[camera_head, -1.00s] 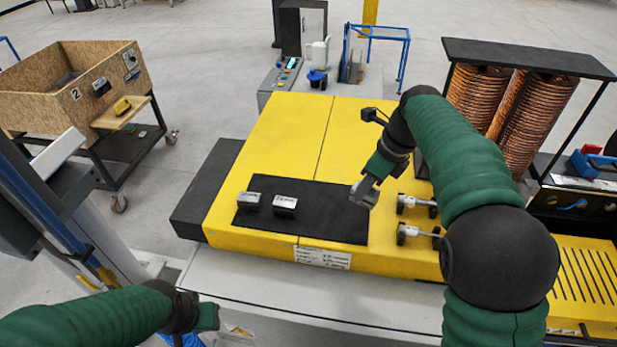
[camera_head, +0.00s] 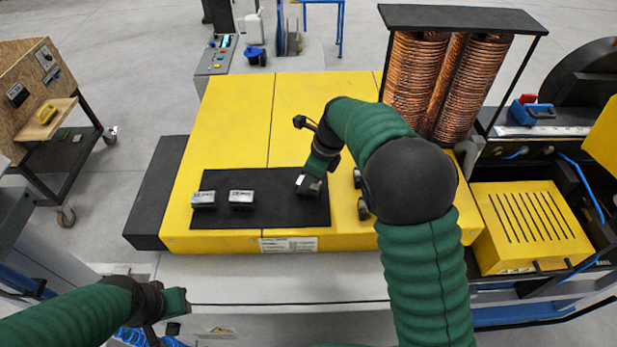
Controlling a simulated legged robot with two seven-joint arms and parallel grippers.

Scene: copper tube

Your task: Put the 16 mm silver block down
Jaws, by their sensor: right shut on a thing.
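A black mat (camera_head: 275,207) lies on the yellow machine top. Two small silver blocks sit side by side on its left part, the left one (camera_head: 204,200) and the right one (camera_head: 241,199). My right gripper (camera_head: 308,187) is at the mat's right part, to the right of both blocks. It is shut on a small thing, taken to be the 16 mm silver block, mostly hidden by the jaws. I cannot tell whether this touches the mat. My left gripper (camera_head: 178,303) is low at the left, away from the mat; its jaws are not clear.
Metal fittings (camera_head: 361,195) stand just right of the mat, partly behind my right arm. Copper coils (camera_head: 418,80) under a dark shelf stand at the back right. Yellow surface behind the mat is clear.

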